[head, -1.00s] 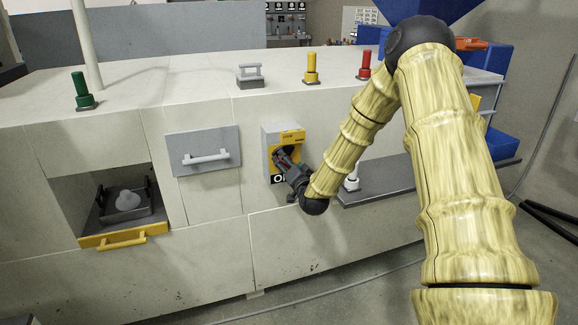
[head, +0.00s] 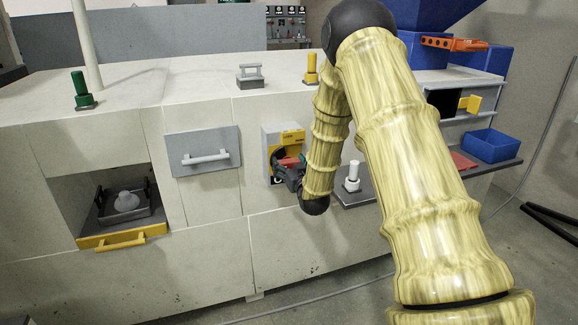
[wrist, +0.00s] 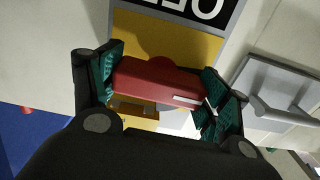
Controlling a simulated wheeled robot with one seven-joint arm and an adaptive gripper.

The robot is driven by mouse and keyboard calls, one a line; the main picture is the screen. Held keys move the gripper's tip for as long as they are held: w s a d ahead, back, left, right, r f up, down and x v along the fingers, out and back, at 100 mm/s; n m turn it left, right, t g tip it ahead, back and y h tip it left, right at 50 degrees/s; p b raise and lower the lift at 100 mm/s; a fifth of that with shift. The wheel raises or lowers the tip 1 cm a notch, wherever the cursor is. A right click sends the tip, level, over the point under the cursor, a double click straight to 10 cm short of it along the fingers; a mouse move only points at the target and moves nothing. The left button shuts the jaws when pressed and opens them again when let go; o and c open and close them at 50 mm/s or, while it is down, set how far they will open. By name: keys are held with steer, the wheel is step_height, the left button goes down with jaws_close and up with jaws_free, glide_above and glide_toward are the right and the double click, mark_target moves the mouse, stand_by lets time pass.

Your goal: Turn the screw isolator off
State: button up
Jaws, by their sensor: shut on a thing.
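The screw isolator (head: 270,137) is a grey box with a yellow face on the front of the white machine. Its red handle (head: 291,161) lies close to level in the head view. My gripper (head: 286,172) is at the isolator's face, with its fingers around the handle. In the wrist view, the red handle (wrist: 155,82) sits between the green-padded fingertips of my gripper (wrist: 160,90), which is shut on it. A black label with white letters (wrist: 205,8) is cut off at the top there. My gripper hides the isolator's lower part in the head view.
A grey panel with a white handle (head: 205,158) is left of the isolator. A white knob (head: 351,176) stands on the dark shelf to the right. A drawer with a yellow handle (head: 124,240) is at lower left.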

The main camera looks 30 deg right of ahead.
steer(key=shift+s+f, duration=0.1)
steer(key=shift+f, duration=0.15)
stand_by(0.3)
steer(key=o, duration=0.9)
steer(key=shift+c, duration=0.2)
steer(key=shift+o, duration=0.8)
steer(key=shift+r, duration=0.1)
steer(key=v, duration=1.2)
